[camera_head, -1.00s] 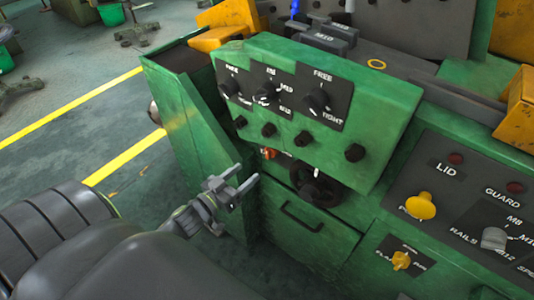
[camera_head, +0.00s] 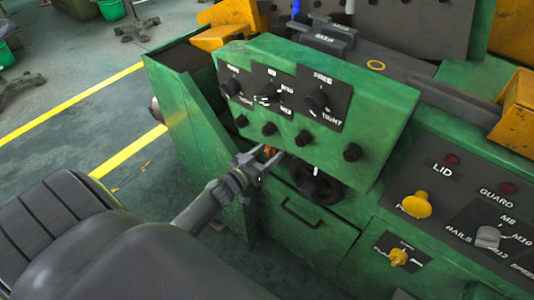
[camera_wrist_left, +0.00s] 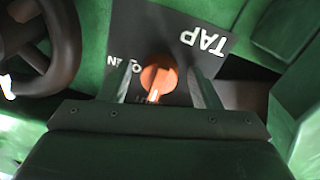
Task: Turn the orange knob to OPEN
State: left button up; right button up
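The orange knob (camera_wrist_left: 159,74) sits on a black plate (camera_wrist_left: 187,38) marked TAP, seen upside down in the left wrist view. Its white mark points down the picture, toward lettering partly hidden by the gripper. The word OPEN is on the plate left of the knob. My left gripper (camera_wrist_left: 162,88) is open, one finger on each side of the knob, with a gap on both sides. In the head view, my left gripper (camera_head: 269,158) reaches below the green control box, and only a bit of the orange knob (camera_head: 270,150) shows. My right gripper is not in view.
A dark handwheel (camera_head: 316,186) is just right of the gripper; it also shows in the left wrist view (camera_wrist_left: 62,55). The green control box (camera_head: 375,105) with black knobs overhangs above. A drawer handle (camera_head: 300,215) is below. Yellow knobs (camera_head: 415,204) are on the right panel.

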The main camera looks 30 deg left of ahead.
pick_arm(q)
jog(key=c, duration=0.9)
jog(key=shift+m, duration=0.3)
jog(key=shift+r+m+p, duration=0.1)
jog(key=shift+m+p, duration=0.45)
jog(key=shift+m, duration=0.35)
jog(key=m, duration=0.3)
jog(key=shift+a+m+p, duration=0.1)
jog(key=shift+m+p, duration=0.2)
jog(key=shift+p, duration=0.1)
jog(key=m, duration=0.5)
jog(key=shift+g, duration=0.3)
jog(key=m+y, duration=0.1)
jog(key=m, duration=0.4)
jog(key=shift+r+m+b, duration=0.1)
jog(key=shift+m+b, duration=0.2)
jog(key=shift+b, duration=0.05)
